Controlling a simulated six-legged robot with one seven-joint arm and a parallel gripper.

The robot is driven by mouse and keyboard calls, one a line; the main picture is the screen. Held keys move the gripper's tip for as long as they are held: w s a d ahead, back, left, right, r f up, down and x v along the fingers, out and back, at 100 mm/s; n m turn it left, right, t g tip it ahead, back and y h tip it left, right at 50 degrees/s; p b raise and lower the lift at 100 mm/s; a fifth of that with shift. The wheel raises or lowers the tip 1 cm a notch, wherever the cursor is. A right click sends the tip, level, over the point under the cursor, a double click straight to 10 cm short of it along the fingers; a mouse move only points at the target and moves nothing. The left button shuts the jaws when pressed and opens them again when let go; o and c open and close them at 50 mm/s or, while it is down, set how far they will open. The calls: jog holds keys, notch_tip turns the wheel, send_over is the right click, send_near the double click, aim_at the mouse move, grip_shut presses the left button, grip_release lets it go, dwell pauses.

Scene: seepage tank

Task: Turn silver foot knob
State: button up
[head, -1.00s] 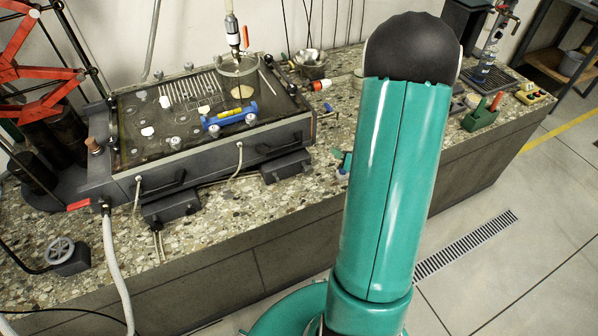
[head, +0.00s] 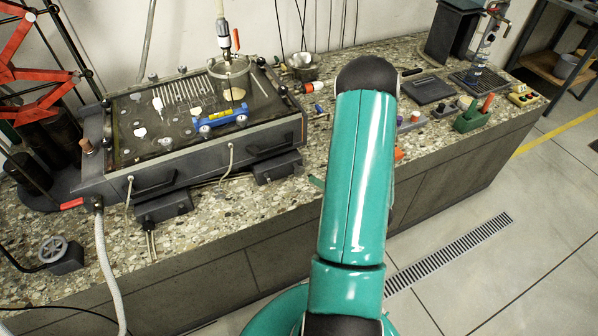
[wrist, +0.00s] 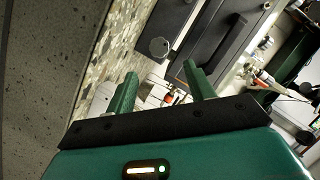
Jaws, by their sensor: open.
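A silver knob (wrist: 159,46) with a lobed rim shows in the wrist view, on the end of a dark foot block (wrist: 170,22). My gripper (wrist: 161,73) is open, with its two green fingers apart and nothing between them. The knob lies beyond the fingertips, roughly in line with the gap, and looks untouched. In the head view, dark foot blocks (head: 163,207) sit at the front of the tank (head: 190,165). I cannot make out the lobed knob there, and my arm hides most of my gripper.
A spoked handwheel (head: 52,248) stands on the counter at the left. A grey hose (head: 107,265) hangs from a red-handled valve (head: 72,203). A blue level (head: 222,119) rests on the tank top. A green holder (head: 471,120) stands at the right. The counter's front edge is close.

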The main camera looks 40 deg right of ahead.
aim_at(301, 172)
jog(key=x, duration=1)
jog(key=shift+w, duration=0.2)
jog(key=c, duration=1)
